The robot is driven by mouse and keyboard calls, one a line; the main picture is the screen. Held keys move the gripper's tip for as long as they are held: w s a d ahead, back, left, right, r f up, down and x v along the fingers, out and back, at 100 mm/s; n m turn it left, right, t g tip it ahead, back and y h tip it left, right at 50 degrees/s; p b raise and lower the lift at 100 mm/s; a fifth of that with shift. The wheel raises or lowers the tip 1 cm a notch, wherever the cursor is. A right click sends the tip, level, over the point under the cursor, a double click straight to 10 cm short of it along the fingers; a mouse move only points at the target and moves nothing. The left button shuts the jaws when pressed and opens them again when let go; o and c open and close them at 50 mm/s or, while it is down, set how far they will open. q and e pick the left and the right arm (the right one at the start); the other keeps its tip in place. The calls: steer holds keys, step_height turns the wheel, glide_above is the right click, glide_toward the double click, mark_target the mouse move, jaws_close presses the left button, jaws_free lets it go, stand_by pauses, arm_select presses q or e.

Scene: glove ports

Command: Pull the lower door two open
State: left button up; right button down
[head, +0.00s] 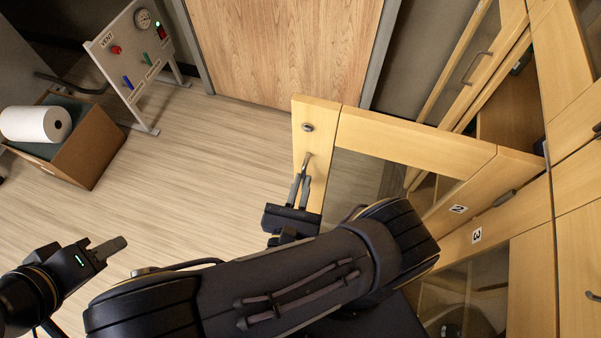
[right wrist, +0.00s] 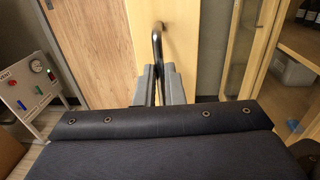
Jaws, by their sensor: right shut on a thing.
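The lower door two (head: 400,136) is a pale wooden frame with a glass pane. It stands swung out from the cabinet at a wide angle, with the label 2 (head: 457,209) near its cabinet-side end. My right gripper (head: 300,188) is shut on its dark bar handle (head: 306,163) at the outer edge of the door. The right wrist view shows the handle (right wrist: 157,45) between the fingers (right wrist: 158,85). My left gripper (head: 112,247) is away from the door at lower left; its finger gap is not clear.
Door three, labelled 3 (head: 476,235), is beside it. A control stand (head: 138,50) and a cardboard box (head: 95,150) with a white roll (head: 36,124) are at left. A wooden room door (head: 285,45) is behind. The floor (head: 200,150) between is clear.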

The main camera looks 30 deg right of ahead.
steer(key=shift+s, duration=0.3)
steer(key=c, duration=1.5)
jaws_free()
steer(key=shift+d, duration=0.15)
steer(key=v, duration=0.7)
steer(key=shift+s+a+b, duration=0.2)
steer(key=shift+a+b, duration=0.05)
steer(key=shift+b, duration=0.15)
steer(key=shift+a, duration=0.1)
